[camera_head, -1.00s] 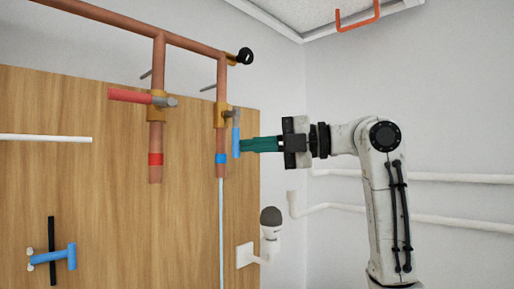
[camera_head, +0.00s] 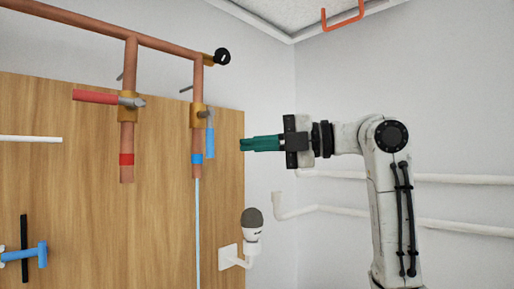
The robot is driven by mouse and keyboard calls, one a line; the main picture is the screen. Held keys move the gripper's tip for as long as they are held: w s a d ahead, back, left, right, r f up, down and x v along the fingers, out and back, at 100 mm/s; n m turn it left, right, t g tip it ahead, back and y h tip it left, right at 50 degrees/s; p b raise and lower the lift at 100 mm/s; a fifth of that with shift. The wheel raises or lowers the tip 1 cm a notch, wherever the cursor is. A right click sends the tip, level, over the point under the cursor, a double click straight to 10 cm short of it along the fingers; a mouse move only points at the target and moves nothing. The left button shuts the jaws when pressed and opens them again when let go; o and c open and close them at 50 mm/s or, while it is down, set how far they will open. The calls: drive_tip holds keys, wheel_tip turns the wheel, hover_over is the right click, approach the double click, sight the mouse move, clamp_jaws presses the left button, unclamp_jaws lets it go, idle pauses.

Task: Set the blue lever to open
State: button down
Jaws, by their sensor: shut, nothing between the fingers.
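The blue lever (camera_head: 210,142) hangs straight down beside the right copper pipe (camera_head: 198,130), in line with it. It pivots at the brass valve body (camera_head: 197,116). A thin pale blue stream or line (camera_head: 198,235) runs straight down from the pipe's lower end. My gripper (camera_head: 242,145), with teal fingers, is shut and empty. It points left, to the right of the lever at about its height, with a visible gap between them.
A red lever (camera_head: 95,96) sticks out level to the left on the left pipe (camera_head: 127,145). A grey-capped white fitting (camera_head: 252,222) stands below my gripper. The wooden board (camera_head: 90,220) ends just left of my fingertips. White pipes (camera_head: 330,208) run along the right wall.

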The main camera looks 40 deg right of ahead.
drive_tip(key=b+v, duration=0.1)
drive_tip(key=v, duration=0.7)
drive_tip(key=shift+s+d+f, duration=0.2)
drive_tip(key=shift+s+f, duration=0.05)
drive_tip(key=shift+s, duration=0.05)
drive_tip(key=shift+f, duration=0.1)
